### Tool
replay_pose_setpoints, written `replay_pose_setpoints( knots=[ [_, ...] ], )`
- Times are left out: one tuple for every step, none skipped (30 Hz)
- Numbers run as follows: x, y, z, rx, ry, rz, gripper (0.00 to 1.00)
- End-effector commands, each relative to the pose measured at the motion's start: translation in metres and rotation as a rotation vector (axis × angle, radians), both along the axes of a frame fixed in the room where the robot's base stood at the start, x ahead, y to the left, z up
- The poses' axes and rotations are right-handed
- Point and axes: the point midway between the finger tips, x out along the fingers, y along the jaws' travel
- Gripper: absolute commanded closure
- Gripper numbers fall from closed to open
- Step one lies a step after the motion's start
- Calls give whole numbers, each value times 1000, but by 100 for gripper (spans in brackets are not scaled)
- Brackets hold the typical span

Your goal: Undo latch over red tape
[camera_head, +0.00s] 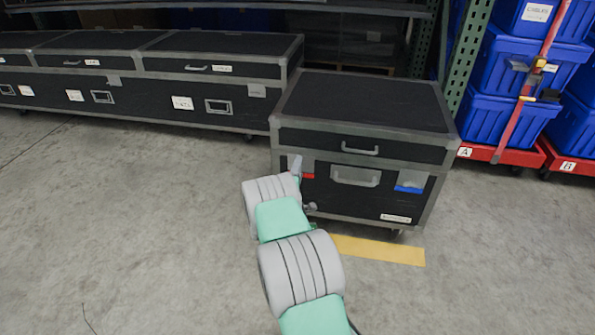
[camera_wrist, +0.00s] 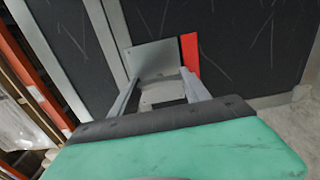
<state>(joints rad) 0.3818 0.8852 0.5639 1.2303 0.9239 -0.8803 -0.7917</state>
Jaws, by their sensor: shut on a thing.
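The black case (camera_head: 365,100) with metal edges stands on the floor ahead. Red tape (camera_head: 309,176) marks its left front latch (camera_head: 308,167), partly hidden by my arm in the head view. In the wrist view the latch is a grey metal plate (camera_wrist: 152,57) with the red tape (camera_wrist: 190,54) beside it. My gripper (camera_wrist: 161,90) is at this latch, its two fingers on either side of the lower latch part, shut on it. My gripper (camera_head: 296,164) is small and partly covered by my wrist in the head view.
A second latch (camera_head: 411,180) with blue tape (camera_head: 408,189) is on the case's right front. A handle (camera_head: 355,176) lies between them. Long black cases (camera_head: 150,80) stand at left, blue totes (camera_head: 500,120) on red dollies at right. The floor in front is open, with a yellow strip (camera_head: 380,250).

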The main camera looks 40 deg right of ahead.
Motion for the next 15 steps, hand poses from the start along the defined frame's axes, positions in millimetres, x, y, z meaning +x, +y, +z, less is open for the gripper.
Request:
replay_pose_setpoints(
  knots=[
    [-3, -3, -1, -1, 4, -9, 86],
    [-3, -3, -1, -1, 4, -9, 86],
    [-3, -3, -1, -1, 4, -9, 86],
    [-3, -3, -1, 0, 5, -9, 86],
    [-3, -3, -1, 0, 5, -9, 86],
    [-4, -3, -1, 0, 4, -9, 44],
    [-3, -3, -1, 0, 4, -9, 41],
    [-3, -3, -1, 0, 4, -8, 39],
    [-2, -2, -1, 0, 3, -6, 36],
    [-2, -1, -1, 0, 3, -5, 33],
    [-1, 0, -1, 0, 3, -3, 31],
    [0, 1, -1, 0, 1, -1, 27],
    [0, 1, 0, 0, 1, 0, 25],
    [1, 2, 0, 0, 1, 1, 24],
    [1, 2, 0, 1, 1, 2, 24]
  ],
)
